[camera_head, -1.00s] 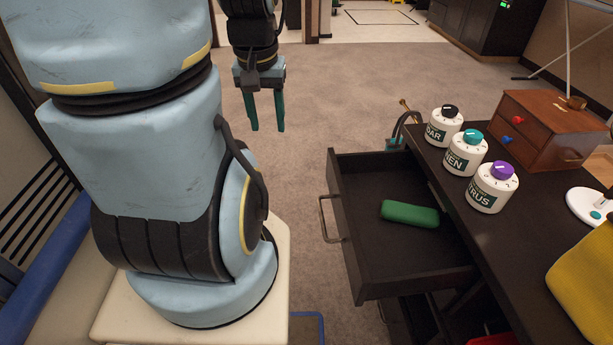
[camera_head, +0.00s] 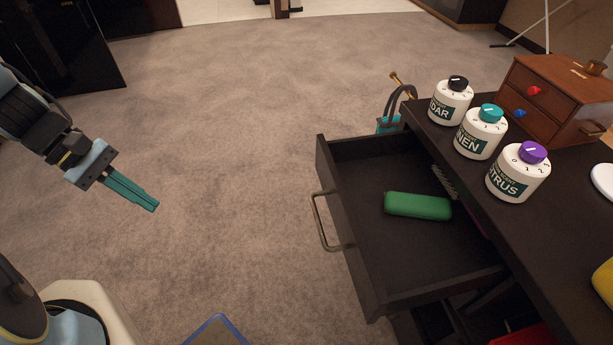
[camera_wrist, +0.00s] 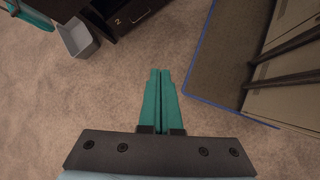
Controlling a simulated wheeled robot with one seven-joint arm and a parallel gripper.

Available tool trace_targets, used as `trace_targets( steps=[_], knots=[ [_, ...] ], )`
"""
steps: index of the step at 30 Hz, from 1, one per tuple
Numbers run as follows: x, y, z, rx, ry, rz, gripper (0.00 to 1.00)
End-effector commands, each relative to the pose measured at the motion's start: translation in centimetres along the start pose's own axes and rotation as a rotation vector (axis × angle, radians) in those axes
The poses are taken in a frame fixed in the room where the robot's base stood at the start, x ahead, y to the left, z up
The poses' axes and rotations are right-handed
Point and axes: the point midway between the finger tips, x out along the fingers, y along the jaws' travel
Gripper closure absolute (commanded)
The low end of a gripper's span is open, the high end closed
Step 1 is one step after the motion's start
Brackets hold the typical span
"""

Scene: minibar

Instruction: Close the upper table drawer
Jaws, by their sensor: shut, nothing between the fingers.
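The upper table drawer (camera_head: 385,308) is dark and pulled well out from the dark table (camera_head: 540,225). Its metal handle (camera_head: 322,222) is on the left-facing front panel. A green case (camera_head: 418,206) lies inside the drawer. My gripper (camera_head: 150,205) is at the left in the head view, above the carpet and well apart from the drawer front. Its teal fingers are together and empty. In the wrist view my gripper (camera_wrist: 160,75) points over carpet, with dark furniture marked 2 (camera_wrist: 125,18) at the top.
Three white bottles with black (camera_head: 451,102), teal (camera_head: 480,133) and purple (camera_head: 518,173) caps stand on the table beside a small wooden chest (camera_head: 550,100). A grey bin (camera_wrist: 78,38) shows in the wrist view. Open carpet lies between my gripper and the drawer.

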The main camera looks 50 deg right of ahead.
Motion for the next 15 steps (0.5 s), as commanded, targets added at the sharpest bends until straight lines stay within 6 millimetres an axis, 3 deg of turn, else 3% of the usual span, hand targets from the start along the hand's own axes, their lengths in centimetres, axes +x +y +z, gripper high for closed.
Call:
trace_targets(
  steps=[1,6,10,15],
  knots=[
    [3.3,1.1,-0.1,-0.046,-0.096,0.043,1.0],
    [9.8,6.3,1.4,-0.211,-0.392,0.205,1.0],
    [12.9,10.2,2.3,-0.336,-0.596,0.326,1.0],
    [14.7,14.0,2.6,-0.46,-0.778,0.446,1.0]
  ],
)
